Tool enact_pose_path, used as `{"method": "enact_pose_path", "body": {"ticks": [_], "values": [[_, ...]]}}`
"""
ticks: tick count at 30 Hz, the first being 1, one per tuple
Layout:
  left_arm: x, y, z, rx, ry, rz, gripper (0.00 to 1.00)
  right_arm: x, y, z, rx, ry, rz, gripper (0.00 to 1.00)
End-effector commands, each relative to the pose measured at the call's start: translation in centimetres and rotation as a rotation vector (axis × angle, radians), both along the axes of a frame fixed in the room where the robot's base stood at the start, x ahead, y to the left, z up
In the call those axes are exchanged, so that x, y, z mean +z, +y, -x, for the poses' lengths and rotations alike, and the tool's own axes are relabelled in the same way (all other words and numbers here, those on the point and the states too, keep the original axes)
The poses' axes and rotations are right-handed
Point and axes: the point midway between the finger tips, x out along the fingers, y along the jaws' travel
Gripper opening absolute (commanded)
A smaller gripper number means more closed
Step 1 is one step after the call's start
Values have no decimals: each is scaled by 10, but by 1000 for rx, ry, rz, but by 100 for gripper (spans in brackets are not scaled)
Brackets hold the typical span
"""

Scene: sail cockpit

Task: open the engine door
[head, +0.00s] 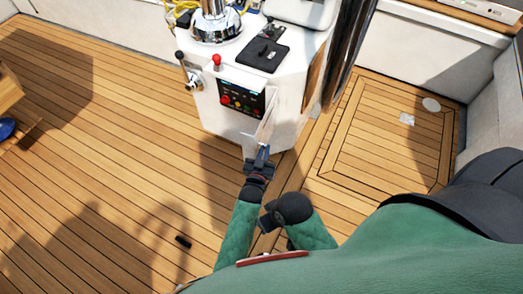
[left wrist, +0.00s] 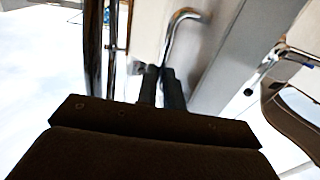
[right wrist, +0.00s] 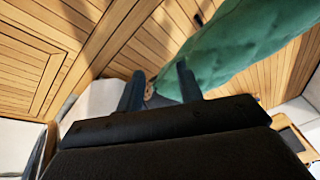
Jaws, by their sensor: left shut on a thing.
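The white console (head: 225,115) stands at top centre in the head view. A narrow pale panel (head: 266,125), which looks like the engine door seen nearly edge-on, sticks out from its lower front and appears partly open. My left gripper (head: 261,155) is at this panel's lower end. In the left wrist view, a bent chrome handle (left wrist: 182,22) runs down to the fingertips of my left gripper (left wrist: 161,72), which are close together and shut on it; the exact contact is hard to see. My right gripper (right wrist: 158,75) is open and empty, close beside the left forearm.
Teak deck (head: 110,140) is open to the left. A small black object (head: 183,242) lies on it. White cockpit seating (head: 410,50) bounds the right side.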

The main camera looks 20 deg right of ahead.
Motion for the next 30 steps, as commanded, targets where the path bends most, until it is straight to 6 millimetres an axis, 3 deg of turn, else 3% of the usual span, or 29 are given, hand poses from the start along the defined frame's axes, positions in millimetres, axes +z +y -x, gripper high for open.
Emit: {"method": "enact_pose_path", "body": {"ticks": [10, 12, 14, 25, 30], "values": [[4, -1, -1, 0, -5, 3, 0, 2, 5, -1, -7, 1, -12, 36], [3, -1, -1, 0, -5, 3, 19, 2, 5, -1, -7, 1, -12, 36], [3, -1, -1, 0, -4, 3, 30, 2, 5, -1, -7, 1, -12, 36], [2, 3, 5, 0, 0, 0, 30, 4, -1, 0, 2, 4, 5, 36], [4, 15, 24, 0, 1, -1, 30, 26, -16, 4, -20, 39, 33, 36]]}}
